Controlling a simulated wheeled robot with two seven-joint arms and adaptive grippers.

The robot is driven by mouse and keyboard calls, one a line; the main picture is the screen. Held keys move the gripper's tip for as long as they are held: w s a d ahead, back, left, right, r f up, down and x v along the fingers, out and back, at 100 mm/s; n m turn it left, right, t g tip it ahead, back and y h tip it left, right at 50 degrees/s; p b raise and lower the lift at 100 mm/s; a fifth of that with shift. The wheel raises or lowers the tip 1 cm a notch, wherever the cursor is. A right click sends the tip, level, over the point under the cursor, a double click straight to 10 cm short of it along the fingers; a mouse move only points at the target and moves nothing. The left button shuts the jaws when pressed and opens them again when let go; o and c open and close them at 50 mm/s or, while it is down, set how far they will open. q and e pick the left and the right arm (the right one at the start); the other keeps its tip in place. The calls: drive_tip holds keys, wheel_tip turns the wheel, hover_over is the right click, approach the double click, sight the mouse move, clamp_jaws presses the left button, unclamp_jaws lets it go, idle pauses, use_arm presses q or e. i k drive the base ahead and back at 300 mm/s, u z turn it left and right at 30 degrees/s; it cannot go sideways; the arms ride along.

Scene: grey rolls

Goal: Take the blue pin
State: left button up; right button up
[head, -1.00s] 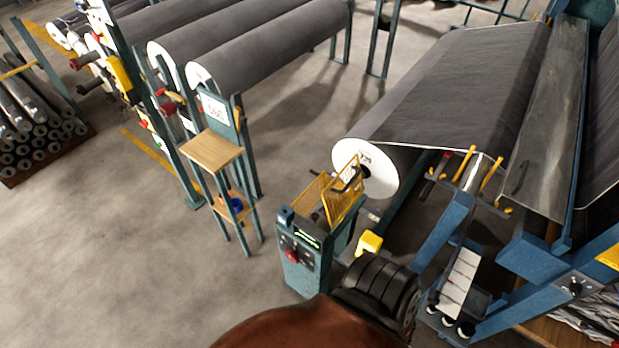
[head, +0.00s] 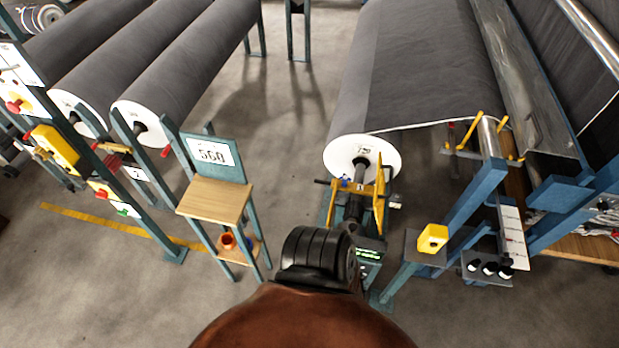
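I cannot make out a blue pin for certain. A small blue spot (head: 345,183) shows beside the shaft at the white end of the large grey roll (head: 338,160), near the yellow guards. It is too small to identify. Neither of my grippers is in view. A brown rounded part and a black ribbed part, likely mine, cover the bottom middle and hide the floor there.
The stand has an empty wooden upper shelf (head: 215,200). A control box with a green display (head: 369,254) stands below the roll end, partly hidden. A yellow box (head: 432,237) sits on a post to its right. Grey rolls fill the left rear. Floor (head: 120,290) is clear at lower left.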

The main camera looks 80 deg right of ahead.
sight(346, 179)
drive_tip(key=z, duration=0.05)
drive_tip(key=i, duration=0.75)
drive_tip(key=z, duration=4.25)
